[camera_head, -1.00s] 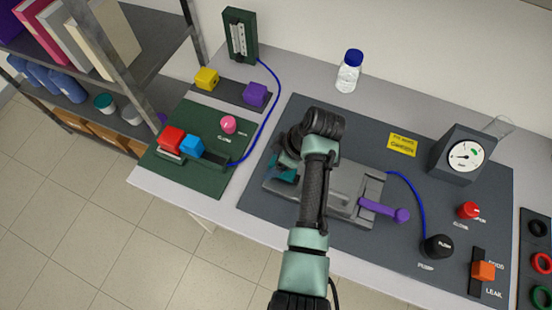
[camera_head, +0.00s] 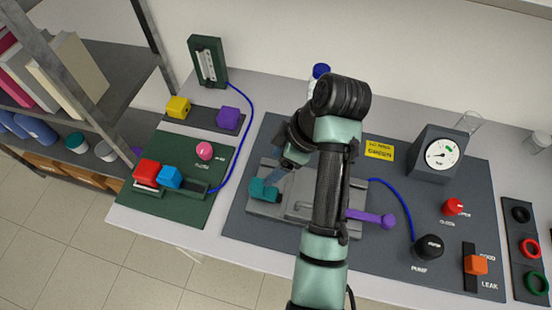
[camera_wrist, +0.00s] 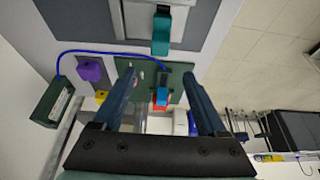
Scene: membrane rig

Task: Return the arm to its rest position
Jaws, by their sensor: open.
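My arm reaches up from the bottom of the head view, over the grey membrane rig (camera_head: 262,208). My gripper shows in the wrist view (camera_wrist: 163,90) with its two fingers wide apart and nothing between them touching. In the head view the gripper is mostly hidden behind my wrist, near the teal handle (camera_head: 264,190) at the rig's left side. The teal handle also shows in the wrist view (camera_wrist: 161,32), beyond the fingertips. A purple lever (camera_head: 372,217) sticks out at the rig's right.
A green board (camera_head: 165,212) at left bears red (camera_head: 146,173) and blue (camera_head: 169,177) blocks and a pink knob (camera_head: 204,150). A gauge box (camera_head: 440,152), red knob (camera_head: 454,206) and orange slider (camera_head: 476,265) stand at right. A blue-capped bottle (camera_head: 320,71) is partly behind my arm.

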